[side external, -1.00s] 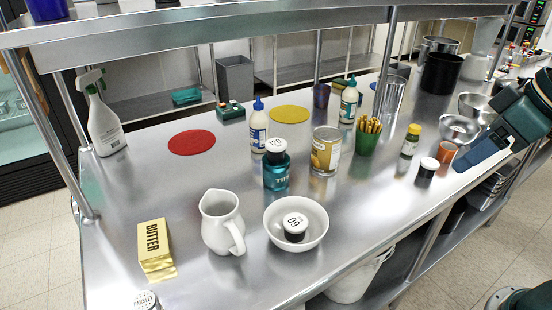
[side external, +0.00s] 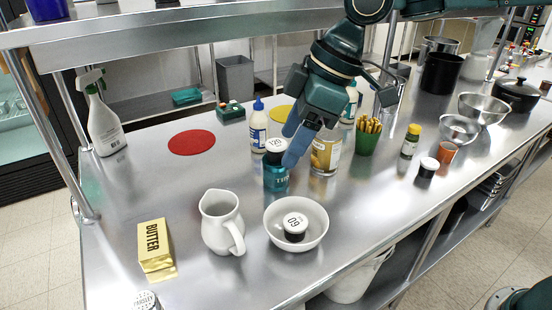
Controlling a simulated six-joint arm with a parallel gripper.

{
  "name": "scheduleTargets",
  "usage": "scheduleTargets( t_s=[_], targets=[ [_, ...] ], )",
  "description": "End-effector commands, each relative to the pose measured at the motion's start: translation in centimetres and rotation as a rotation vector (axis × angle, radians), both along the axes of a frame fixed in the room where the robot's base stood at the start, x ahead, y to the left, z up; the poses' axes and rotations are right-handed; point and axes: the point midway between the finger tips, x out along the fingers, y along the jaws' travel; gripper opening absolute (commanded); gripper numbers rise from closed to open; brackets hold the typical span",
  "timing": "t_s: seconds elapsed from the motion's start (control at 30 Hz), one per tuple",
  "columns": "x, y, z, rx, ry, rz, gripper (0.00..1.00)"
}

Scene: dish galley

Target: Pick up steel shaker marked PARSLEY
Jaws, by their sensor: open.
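The steel shaker marked PARSLEY (side external: 146,301) stands at the near left edge of the picture. Only its top, with the lettering, shows; the rest is cut off by the bottom of the frame. My gripper (side external: 297,150) is over the middle of the counter, pointing down, far to the right of and behind the shaker. Its fingers are open, and nothing is seen held.
The butter block (side external: 155,248) lies just behind the shaker. A white pitcher (side external: 221,222) and a white bowl (side external: 313,236) holding a small lidded jar (side external: 295,226) stand to the right. A spray bottle (side external: 103,118) stands at the back left. The counter around the red disc (side external: 192,142) is clear.

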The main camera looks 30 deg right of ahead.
Motion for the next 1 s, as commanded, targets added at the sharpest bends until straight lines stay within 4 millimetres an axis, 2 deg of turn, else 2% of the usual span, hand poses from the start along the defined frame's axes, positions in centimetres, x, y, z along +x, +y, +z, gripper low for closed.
scheduleTargets(
  t_s=[0.03, 0.3, 0.6, 0.8, 1.0],
  targets=[
    [0.5, 1.7, -0.7, -0.003, 0.006, 0.046, 0.62],
    [2.0, 9.6, -4.3, -0.007, 0.016, 0.272, 0.62],
    [1.5, 18.3, -9.6, -0.007, 0.025, 0.519, 0.62],
    [0.5, 21.9, -12.3, -0.004, 0.028, 0.630, 0.62],
    [0.1, 23.1, -13.2, -0.002, 0.029, 0.668, 0.62]
  ],
)
